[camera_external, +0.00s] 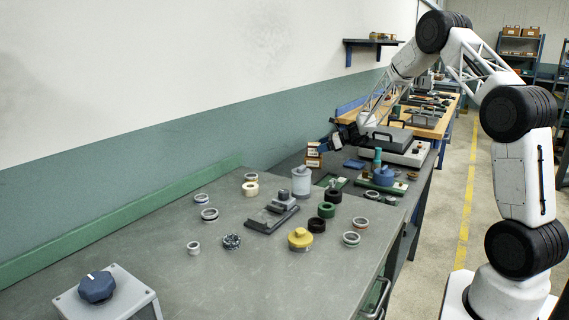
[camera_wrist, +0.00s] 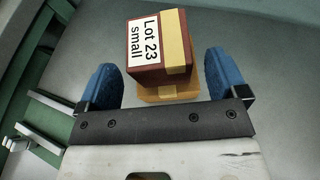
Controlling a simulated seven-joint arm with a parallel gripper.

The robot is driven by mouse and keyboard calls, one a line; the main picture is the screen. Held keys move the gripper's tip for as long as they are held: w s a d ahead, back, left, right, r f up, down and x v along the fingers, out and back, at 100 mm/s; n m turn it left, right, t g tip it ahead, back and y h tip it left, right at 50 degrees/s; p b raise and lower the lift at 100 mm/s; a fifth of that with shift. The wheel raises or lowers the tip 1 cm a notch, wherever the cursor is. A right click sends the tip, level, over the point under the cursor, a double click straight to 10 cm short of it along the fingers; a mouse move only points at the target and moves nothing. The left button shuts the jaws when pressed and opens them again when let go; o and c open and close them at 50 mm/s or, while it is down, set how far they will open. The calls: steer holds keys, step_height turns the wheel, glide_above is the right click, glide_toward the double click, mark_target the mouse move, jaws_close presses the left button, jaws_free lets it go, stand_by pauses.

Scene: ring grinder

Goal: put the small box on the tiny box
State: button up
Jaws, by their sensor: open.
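The small box (camera_wrist: 158,47) is dark red with a tan tape strip and a white label reading "Lot 23 small". In the wrist view it lies between my two blue fingertips, with a gap on each side. A tan-orange box (camera_wrist: 170,92) shows partly beneath it; its label is hidden, so I cannot tell whether it is the tiny box. In the external view the boxes (camera_external: 313,156) appear as a little stack on the dark table, just left of my gripper (camera_external: 332,142). My gripper is open in the wrist view (camera_wrist: 164,80).
Left of the grey bench's far end runs a green wall rail (camera_external: 130,215). Several rings and a yellow-topped part (camera_external: 300,239) lie on the near bench. A blue bottle-like part (camera_external: 384,175) and a grey case (camera_external: 388,138) stand right of the boxes.

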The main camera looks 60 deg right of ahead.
steer(key=v, duration=0.7)
steer(key=shift+s, duration=0.25)
steer(key=shift+d, duration=0.1)
steer(key=s+a+r+n+g+y, duration=0.15)
steer(key=a+r+n, duration=0.25)
steer(key=a, duration=0.4)
steer(key=s+a+r+n+g, duration=0.25)
steer(key=a+r, duration=0.25)
steer(key=a, duration=0.4)
steer(key=s+a+r+n+g+y, duration=0.1)
steer(key=s+a+r+n, duration=0.3)
steer(key=a, duration=0.4)
steer(key=s+a+r+n+g+h, duration=0.1)
steer(key=s+a+r+n+g, duration=0.2)
steer(key=s+a, duration=0.35)
steer(key=s+a+r+n+g+h, duration=0.1)
steer(key=s+a+r+n, duration=0.2)
steer(key=s+a+n, duration=0.3)
steer(key=s+a+n+h, duration=0.2)
steer(key=s+a+n, duration=0.3)
steer(key=s, duration=0.7)
steer(key=s+a+r+n+h, duration=0.1)
steer(key=s+a+n+h, duration=0.2)
steer(key=s, duration=0.9)
steer(key=a+n, duration=0.2)
steer(key=n, duration=0.2)
steer(key=shift+s+r+g+h, duration=0.2)
steer(key=shift+s+g+h, duration=0.15)
steer(key=shift+s+g, duration=0.05)
